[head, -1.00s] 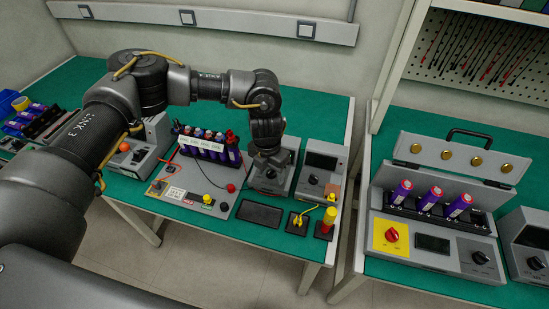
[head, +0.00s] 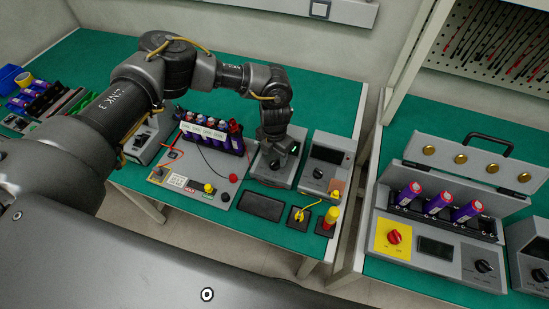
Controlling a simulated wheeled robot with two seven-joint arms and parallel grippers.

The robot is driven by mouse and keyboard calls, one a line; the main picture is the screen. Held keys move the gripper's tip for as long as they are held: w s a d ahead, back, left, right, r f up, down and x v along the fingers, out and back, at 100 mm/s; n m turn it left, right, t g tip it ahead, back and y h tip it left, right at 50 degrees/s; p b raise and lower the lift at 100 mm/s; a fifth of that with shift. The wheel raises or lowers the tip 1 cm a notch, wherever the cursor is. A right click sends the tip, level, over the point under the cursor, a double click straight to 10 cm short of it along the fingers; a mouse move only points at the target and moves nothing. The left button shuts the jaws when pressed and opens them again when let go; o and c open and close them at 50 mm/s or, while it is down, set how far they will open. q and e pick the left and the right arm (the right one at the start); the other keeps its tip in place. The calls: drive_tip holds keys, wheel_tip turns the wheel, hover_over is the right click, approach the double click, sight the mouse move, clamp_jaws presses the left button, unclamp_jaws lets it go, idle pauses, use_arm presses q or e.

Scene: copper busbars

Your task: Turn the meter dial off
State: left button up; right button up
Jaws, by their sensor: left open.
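My left arm comes in from the left, and its gripper (head: 281,151) points down over a grey meter box (head: 259,172) on the green bench. The gripper covers much of this box's front, and a dark dial (head: 274,164) shows just below it. The gripper is open; I cannot tell whether its fingers touch the dial. A second grey box (head: 329,156) with a dark screen and black dial (head: 318,173) stands just right of it. My right gripper is not in view.
A grey panel (head: 185,178) with a row of purple cells stands left of the meter. A dark pad (head: 262,205) and yellow-red plug (head: 330,217) lie in front. On the right bench, an open case holds purple cylinders, a red knob (head: 394,237) and a black dial (head: 484,266).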

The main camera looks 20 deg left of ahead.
sight(274, 162)
use_arm(q)
wheel_tip(274, 162, down, 2)
drive_tip(key=shift+f, duration=0.2)
drive_tip(key=shift+s+f+p, duration=0.1)
drive_tip(key=shift+f+p, duration=0.2)
drive_tip(key=shift+f, duration=0.45)
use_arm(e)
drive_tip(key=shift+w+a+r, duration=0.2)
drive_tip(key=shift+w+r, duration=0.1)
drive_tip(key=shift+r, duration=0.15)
use_arm(q)
drive_tip(key=shift+c, duration=0.4)
drive_tip(key=c, duration=0.9)
